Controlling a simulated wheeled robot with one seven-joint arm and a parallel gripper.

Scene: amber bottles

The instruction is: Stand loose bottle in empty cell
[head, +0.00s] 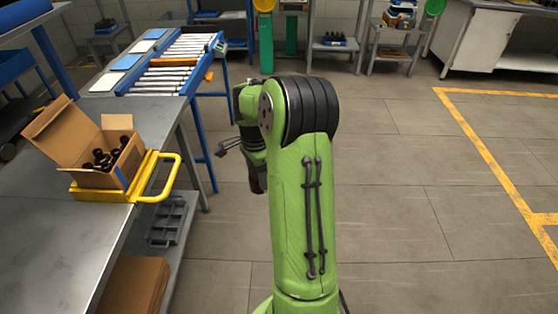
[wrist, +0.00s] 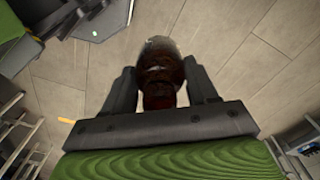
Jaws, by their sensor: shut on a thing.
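My gripper (wrist: 161,95) is shut on an amber bottle (wrist: 160,65), which shows between its two fingers in the wrist view. In the head view my arm hides most of the gripper. A dark part of the bottle (head: 256,182) shows below my wrist, over the floor and to the right of the table. An open cardboard box (head: 97,178) on the table's near part holds several dark-capped bottles (head: 108,155). Its cells and any empty one are too small to make out.
The box sits in a yellow tray (head: 110,194) with a raised handle at the metal table's (head: 45,235) right edge. A roller conveyor (head: 178,65) stands behind. A grey rack (head: 166,222) is below the table edge. The floor (head: 420,200) on the right is clear.

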